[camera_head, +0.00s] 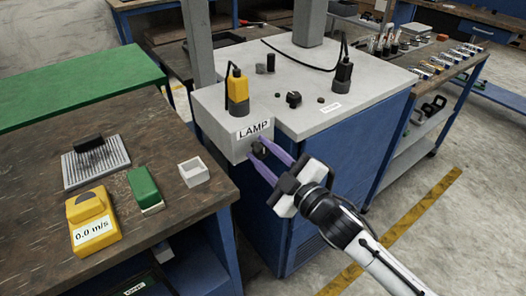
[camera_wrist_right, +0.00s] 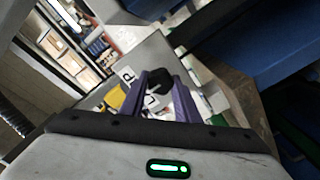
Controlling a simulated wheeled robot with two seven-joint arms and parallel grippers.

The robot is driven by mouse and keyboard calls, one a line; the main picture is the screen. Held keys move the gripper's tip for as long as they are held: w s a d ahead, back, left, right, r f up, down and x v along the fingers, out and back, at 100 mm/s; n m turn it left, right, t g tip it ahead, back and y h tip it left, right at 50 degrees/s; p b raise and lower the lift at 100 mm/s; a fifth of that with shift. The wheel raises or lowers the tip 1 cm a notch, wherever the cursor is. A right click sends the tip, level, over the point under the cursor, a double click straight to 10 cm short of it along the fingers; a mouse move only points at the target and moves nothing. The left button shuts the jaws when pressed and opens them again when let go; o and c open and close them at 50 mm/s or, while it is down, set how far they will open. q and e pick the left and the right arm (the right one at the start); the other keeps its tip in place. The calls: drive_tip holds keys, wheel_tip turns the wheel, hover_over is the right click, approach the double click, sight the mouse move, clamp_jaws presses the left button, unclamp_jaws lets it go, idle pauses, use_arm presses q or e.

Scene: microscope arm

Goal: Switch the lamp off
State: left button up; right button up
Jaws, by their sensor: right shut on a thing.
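A grey box with a "LAMP" label (camera_head: 255,130) juts out from the front left corner of a grey-topped cabinet. A dark knob (camera_head: 259,148) sits on the face of this box, below the label. My right gripper (camera_head: 261,151) has its two purple fingers on either side of the knob and is shut on it. In the right wrist view the dark knob (camera_wrist_right: 161,79) shows between the fingertips, with part of the label behind it. The fingers partly hide the knob, so its turn position cannot be told. My left gripper is not in view.
A yellow plug-like piece (camera_head: 237,92) stands on the box, and a black one (camera_head: 343,75) further right. Another black knob (camera_head: 293,99) is on the cabinet top. A wooden bench at left holds a yellow meter (camera_head: 93,222), a green block (camera_head: 145,188) and a white tray (camera_head: 194,171).

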drive_tip(key=o, duration=1)
drive_tip(key=shift+o, duration=0.2)
drive_tip(key=v, duration=1)
drive_tip(key=shift+s+b, duration=0.15)
drive_tip(key=shift+b, duration=0.2)
drive_tip(key=shift+d, duration=0.1)
